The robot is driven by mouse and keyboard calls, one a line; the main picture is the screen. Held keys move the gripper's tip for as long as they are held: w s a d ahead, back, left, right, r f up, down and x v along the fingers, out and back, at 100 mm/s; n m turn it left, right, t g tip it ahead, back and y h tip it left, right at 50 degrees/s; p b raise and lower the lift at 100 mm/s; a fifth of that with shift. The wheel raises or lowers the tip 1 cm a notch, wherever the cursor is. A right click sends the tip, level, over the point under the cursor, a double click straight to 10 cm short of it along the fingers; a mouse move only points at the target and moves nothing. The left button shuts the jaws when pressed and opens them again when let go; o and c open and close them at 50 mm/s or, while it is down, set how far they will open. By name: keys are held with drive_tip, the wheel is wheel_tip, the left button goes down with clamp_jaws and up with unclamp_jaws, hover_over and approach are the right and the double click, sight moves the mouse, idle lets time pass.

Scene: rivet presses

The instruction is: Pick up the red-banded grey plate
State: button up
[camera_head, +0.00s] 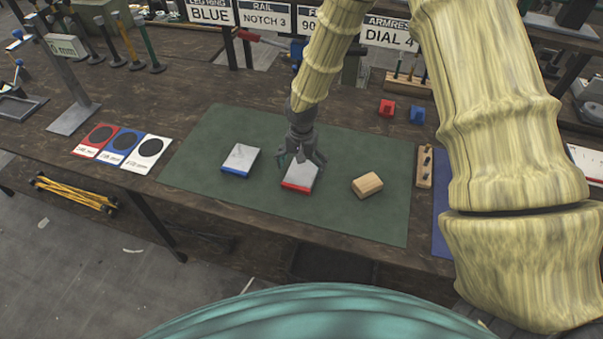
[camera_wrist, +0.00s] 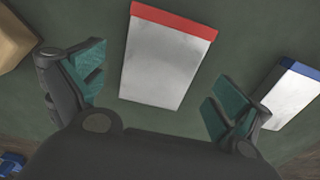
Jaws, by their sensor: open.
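The red-banded grey plate (camera_head: 301,180) lies flat on the green mat (camera_head: 222,130). My gripper (camera_head: 303,160) is over it and hides part of it. In the wrist view the plate (camera_wrist: 165,60) sits between and beyond my open fingers (camera_wrist: 153,95), with its red band at the far edge. The fingers are apart and nothing is between them in their grip. A blue-banded grey plate (camera_head: 240,159) lies to the left on the mat, and it also shows at the right of the wrist view (camera_wrist: 293,92).
A wooden block (camera_head: 367,185) lies right of the red-banded plate. A red block (camera_head: 387,108) and a blue block (camera_head: 417,115) sit behind. Cards with black discs (camera_head: 123,147) lie left of the mat. The mat between the plates is bare.

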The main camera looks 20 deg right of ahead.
sight(301, 176)
drive_tip(key=shift+f+p, duration=0.45)
drive_tip(key=shift+f, duration=1)
drive_tip(key=shift+c, duration=0.2)
drive_tip(key=c, duration=1.4)
drive_tip(key=shift+r, duration=0.1)
drive_tip(key=shift+c, duration=0.2)
